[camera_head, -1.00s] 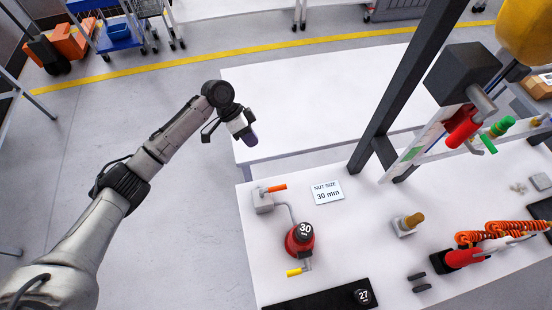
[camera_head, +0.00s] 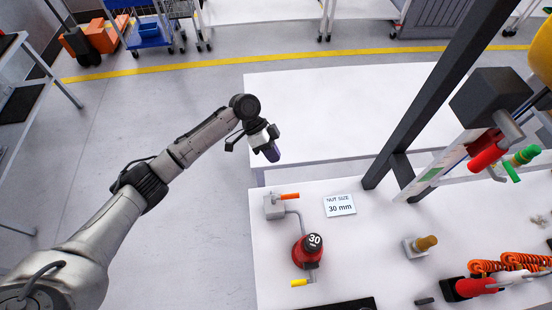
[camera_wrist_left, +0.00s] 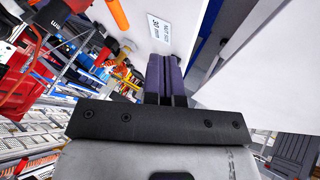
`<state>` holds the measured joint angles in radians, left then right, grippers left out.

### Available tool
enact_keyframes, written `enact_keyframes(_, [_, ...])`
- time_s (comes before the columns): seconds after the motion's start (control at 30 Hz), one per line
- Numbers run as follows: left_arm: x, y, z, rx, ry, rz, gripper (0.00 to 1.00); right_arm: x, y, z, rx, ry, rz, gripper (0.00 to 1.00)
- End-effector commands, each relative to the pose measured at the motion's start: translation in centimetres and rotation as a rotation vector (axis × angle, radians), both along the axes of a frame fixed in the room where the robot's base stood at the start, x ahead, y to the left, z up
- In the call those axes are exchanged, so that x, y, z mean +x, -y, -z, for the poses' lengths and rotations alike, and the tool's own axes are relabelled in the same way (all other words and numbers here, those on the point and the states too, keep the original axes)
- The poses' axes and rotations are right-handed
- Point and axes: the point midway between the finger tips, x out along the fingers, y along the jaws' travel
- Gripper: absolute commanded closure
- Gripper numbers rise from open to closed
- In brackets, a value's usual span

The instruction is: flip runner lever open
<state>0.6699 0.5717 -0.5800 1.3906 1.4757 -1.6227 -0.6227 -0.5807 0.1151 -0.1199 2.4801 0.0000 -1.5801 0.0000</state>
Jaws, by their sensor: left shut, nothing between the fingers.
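My left gripper (camera_head: 272,152) is shut and empty, with dark purple fingers pointing down over the near edge of the back table. Its closed fingers show in the left wrist view (camera_wrist_left: 165,78). An orange lever (camera_head: 289,196) sticks out to the right from a small grey block (camera_head: 273,208) on the front table, below the gripper and apart from it. A bent grey pipe runs from the block towards a red tool (camera_head: 306,252) marked 30, which has a yellow handle (camera_head: 301,283) at its foot. In the left wrist view an orange bar (camera_wrist_left: 117,14) shows at the top.
A card reading "NUT SIZE 30 mm" (camera_head: 340,205) lies right of the orange lever. A dark slanted post (camera_head: 425,100) rises behind it. A block with a brown knob (camera_head: 425,243) and orange coiled hoses (camera_head: 490,267) are further right. The back table (camera_head: 330,110) is clear.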

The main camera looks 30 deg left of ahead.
Motion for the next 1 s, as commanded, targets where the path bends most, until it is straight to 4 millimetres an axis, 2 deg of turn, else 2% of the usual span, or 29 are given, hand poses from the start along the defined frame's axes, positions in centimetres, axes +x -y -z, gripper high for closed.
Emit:
enact_keyframes(0.43, [-1.4, 5.2, 6.2, -0.002, -0.003, 0.002, 1.0, 0.0, 0.0, -0.3, 0.0, 0.0, -0.001, 0.28])
enact_keyframes(0.5, [-2.4, 5.7, 5.6, -0.001, 0.0, 0.002, 1.0, 0.0, 0.0, -0.9, -0.002, -0.001, -0.002, 0.28])
enact_keyframes(0.7, [-3.9, 6.7, 5.3, 0.0, -0.001, 0.001, 1.0, 0.0, 0.3, -1.3, -0.009, 0.0, -0.006, 0.28])
enact_keyframes(1.0, [-4.5, 7.2, 5.2, 0.0, -0.001, -0.001, 1.0, 0.0, 0.3, -1.5, -0.009, 0.001, -0.006, 0.28])
